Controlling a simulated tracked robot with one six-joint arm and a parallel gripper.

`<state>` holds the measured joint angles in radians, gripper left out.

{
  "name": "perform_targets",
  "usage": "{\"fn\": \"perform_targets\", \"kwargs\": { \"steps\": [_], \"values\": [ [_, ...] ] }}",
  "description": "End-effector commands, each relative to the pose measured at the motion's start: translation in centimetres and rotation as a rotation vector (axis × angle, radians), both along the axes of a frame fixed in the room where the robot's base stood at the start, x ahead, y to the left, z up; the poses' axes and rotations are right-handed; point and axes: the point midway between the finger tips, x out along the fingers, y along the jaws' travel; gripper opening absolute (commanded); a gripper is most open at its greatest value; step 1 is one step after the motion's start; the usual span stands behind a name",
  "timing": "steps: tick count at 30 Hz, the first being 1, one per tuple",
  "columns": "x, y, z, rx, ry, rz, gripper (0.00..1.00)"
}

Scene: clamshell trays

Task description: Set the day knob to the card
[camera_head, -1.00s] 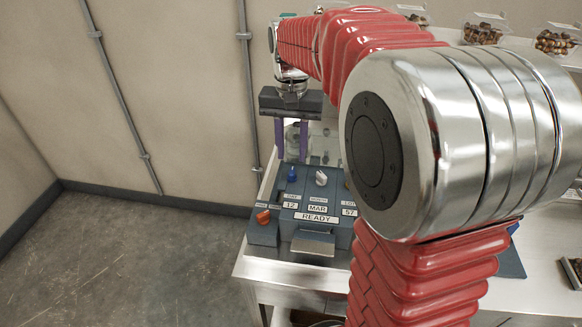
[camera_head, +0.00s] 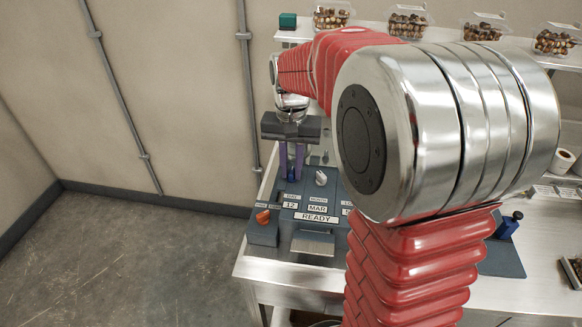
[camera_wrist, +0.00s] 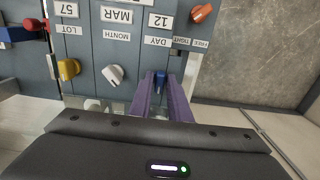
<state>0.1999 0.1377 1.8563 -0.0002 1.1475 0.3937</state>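The blue day knob (camera_head: 292,173) stands on the grey date console (camera_head: 332,203), above the DAY label and a window reading 12. In the wrist view the day knob (camera_wrist: 160,79) sits between the purple fingertips. My gripper (camera_head: 291,172) points down over it, its two fingers close on either side, with no clear gap showing. It also fills the lower part of the wrist view (camera_wrist: 162,82). The month window (camera_head: 317,209) reads MAR, the lot window (camera_wrist: 65,9) reads 57, and a plate (camera_head: 315,217) reads READY. I cannot make out a card showing a day.
Beside the day knob are a white month knob (camera_wrist: 113,75) and a yellow lot knob (camera_wrist: 68,69). An orange knob (camera_head: 262,216) is at the console's left. Clamshell trays of nuts (camera_head: 408,22) line the back shelf. My arm hides the console's right side.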

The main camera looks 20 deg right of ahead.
Motion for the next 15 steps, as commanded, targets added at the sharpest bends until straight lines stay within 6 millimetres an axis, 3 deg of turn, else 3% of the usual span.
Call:
{"fn": "perform_targets", "kwargs": {
  "steps": [6,15],
  "values": [
    [0.00,0.02,0.01,0.000,0.000,0.000,0.01],
    [0.02,0.05,0.02,0.000,0.000,0.003,0.00]
  ]
}}
